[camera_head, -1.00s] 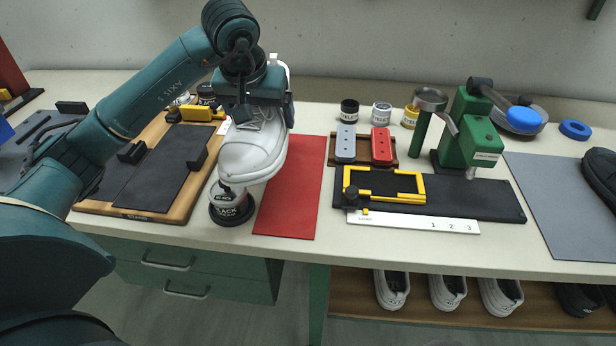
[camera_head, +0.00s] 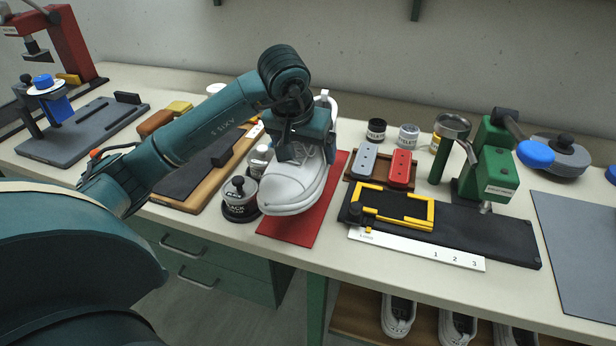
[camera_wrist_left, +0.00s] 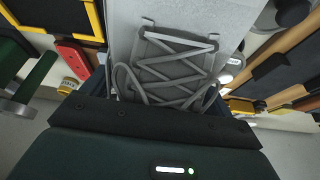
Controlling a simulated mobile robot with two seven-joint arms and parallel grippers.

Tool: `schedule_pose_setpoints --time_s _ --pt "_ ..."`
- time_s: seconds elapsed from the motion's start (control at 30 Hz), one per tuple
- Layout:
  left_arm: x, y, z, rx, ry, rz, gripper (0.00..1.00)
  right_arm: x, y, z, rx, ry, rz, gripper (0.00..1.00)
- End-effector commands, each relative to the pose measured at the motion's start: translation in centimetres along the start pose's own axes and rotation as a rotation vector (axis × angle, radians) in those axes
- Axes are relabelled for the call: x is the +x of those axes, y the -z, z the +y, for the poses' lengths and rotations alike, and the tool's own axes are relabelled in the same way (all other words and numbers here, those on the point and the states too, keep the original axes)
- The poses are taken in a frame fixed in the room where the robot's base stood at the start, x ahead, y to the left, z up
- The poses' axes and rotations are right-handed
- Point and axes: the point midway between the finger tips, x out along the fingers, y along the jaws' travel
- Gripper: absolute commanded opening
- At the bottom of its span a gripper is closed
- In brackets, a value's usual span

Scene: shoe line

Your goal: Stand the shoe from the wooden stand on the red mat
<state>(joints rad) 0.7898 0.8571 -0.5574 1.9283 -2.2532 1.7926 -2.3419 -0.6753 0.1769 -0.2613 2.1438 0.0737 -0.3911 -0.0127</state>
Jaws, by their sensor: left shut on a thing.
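A white lace-up shoe (camera_head: 290,188) is over the red mat (camera_head: 330,190) in the head view, toe toward the front edge. My left gripper (camera_head: 305,150) is shut on the shoe from above, near its upper opening. The shoe's sole is low over the mat; I cannot tell whether it touches. The wrist view shows the shoe's grey laces (camera_wrist_left: 175,65) right in front of the gripper. The wooden stand (camera_head: 215,180) with its black pad lies to the left, partly hidden by my left arm. My right gripper is not in view.
A black-lidded jar (camera_head: 240,200) stands close to the shoe's left side. Right of the mat are a wooden tray with grey and red blocks (camera_head: 402,168), a yellow frame (camera_head: 432,212) and a green press (camera_head: 490,175). White shoes (camera_head: 398,315) sit on a shelf below.

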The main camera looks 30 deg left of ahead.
Motion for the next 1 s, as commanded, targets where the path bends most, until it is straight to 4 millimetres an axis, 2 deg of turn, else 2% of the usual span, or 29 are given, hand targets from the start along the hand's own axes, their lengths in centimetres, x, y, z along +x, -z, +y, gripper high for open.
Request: schedule_pose_setpoints --time_s 0.43,0.9,0.93,1.0 --pt "5.3 -2.2 0.1 -0.001 -0.002 0.001 0.53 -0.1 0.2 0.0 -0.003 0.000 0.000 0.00" --pt "6.3 -2.5 0.0 0.000 0.000 0.005 0.53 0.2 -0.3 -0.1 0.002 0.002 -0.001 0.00" --pt "6.2 -2.5 0.0 0.000 0.000 0.003 0.89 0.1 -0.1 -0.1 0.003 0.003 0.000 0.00" --pt "6.2 -2.5 0.0 0.000 0.000 0.002 0.94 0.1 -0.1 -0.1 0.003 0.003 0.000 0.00"
